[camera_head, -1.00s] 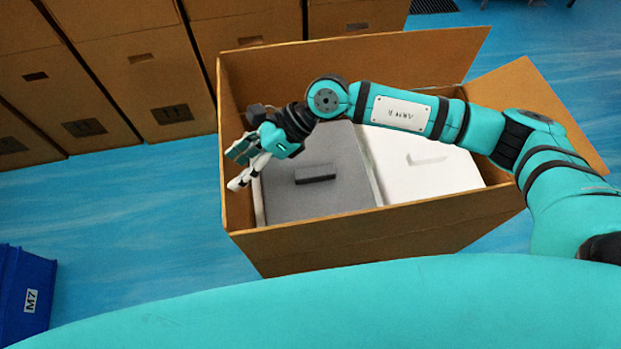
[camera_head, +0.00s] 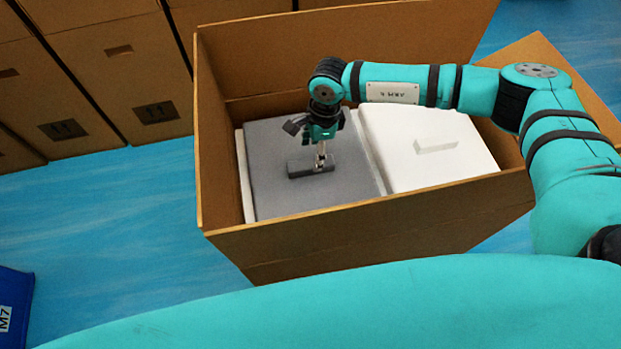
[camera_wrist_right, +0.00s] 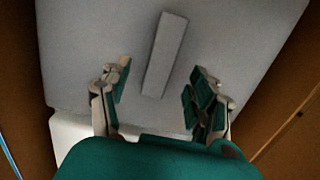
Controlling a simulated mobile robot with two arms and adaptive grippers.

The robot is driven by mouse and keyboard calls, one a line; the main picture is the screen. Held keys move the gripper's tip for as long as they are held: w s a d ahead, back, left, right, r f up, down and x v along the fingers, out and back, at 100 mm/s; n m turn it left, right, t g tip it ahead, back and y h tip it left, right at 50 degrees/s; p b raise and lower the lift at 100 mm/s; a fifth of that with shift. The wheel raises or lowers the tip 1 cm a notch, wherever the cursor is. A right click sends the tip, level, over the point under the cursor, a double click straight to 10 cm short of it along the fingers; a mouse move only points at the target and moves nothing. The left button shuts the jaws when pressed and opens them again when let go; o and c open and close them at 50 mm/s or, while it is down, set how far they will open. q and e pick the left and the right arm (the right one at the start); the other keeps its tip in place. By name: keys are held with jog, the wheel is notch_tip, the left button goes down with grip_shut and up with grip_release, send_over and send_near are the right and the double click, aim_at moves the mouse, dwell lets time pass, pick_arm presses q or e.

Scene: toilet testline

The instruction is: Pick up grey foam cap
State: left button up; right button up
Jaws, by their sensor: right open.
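The grey foam cap (camera_head: 275,190) lies flat in the left part of the open cardboard box, with a raised dark grey bar handle (camera_head: 304,171) in its middle. My right gripper (camera_head: 321,164) points down over the cap, at the right part of the handle. In the right wrist view the cap (camera_wrist_right: 80,50) fills most of the picture. There the handle (camera_wrist_right: 165,55) extends ahead from between the open fingers of the right gripper (camera_wrist_right: 155,88), with gaps on both sides. Nothing is held. Whether the fingertips touch the cap cannot be told. My left gripper is not in view.
A white foam block (camera_head: 460,165) with its own raised bar sits beside the cap, on the right. The cardboard box (camera_head: 370,225) has tall walls around both. Closed cartons (camera_head: 120,85) stand behind at the left. A blue bin (camera_head: 12,305) is at the lower left.

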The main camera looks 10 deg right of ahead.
aim_at(311, 163)
jog(key=shift+a+f, duration=0.1)
jog(key=shift+f, duration=0.5)
jog(key=f+b, duration=0.2)
jog(key=f, duration=0.1)
jog(key=f+b, duration=0.1)
jog(key=f, duration=0.1)
jog(key=shift+w+a, duration=0.2)
jog(key=shift+a, duration=0.2)
jog(key=shift+c, duration=0.2)
grip_shut()
